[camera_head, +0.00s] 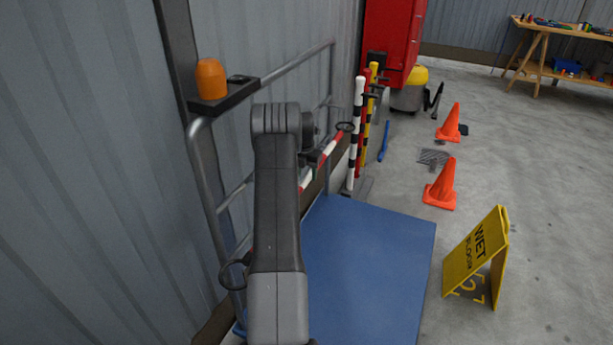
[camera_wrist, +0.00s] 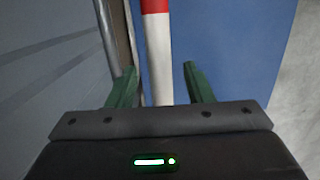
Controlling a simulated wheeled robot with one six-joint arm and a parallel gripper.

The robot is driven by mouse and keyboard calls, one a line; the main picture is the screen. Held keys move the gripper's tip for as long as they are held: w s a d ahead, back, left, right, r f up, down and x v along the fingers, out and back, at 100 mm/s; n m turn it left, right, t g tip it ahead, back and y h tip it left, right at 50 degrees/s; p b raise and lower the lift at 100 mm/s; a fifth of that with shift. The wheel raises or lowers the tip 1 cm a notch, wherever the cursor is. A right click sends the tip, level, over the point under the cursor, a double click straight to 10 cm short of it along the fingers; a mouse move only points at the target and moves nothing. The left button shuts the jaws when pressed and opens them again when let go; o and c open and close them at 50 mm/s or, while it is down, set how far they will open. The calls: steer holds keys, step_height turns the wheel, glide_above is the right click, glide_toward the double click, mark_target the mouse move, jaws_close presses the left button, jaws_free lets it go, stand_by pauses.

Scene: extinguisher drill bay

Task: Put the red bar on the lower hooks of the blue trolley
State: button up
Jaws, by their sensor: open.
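The red and white bar (camera_head: 335,143) runs along the wall side of the blue trolley (camera_head: 375,265), partly hidden behind my arm. Its far end is beside a black hook (camera_head: 345,127); a nearer black hook (camera_head: 233,275) shows left of my arm. I cannot tell whether the bar rests in both hooks. In the wrist view the bar (camera_wrist: 157,50) passes between the green fingers of my gripper (camera_wrist: 160,85), which are apart, with gaps on both sides. My gripper is over the bar, mostly hidden by my arm in the head view.
The trolley's grey rail (camera_head: 205,175) and the corrugated wall stand close on the left. An orange lamp (camera_head: 210,78) sits on a black shelf. Striped posts (camera_head: 354,130) stand beyond. A wet-floor sign (camera_head: 475,255) and orange cones (camera_head: 442,185) stand on open floor to the right.

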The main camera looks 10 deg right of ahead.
mark_target(305, 179)
step_height(305, 179, up, 10)
steer(key=s, duration=0.1)
steer(key=shift+a+r+p, duration=0.2)
steer(key=shift+a+p, duration=0.15)
steer(key=shift+p, duration=0.1)
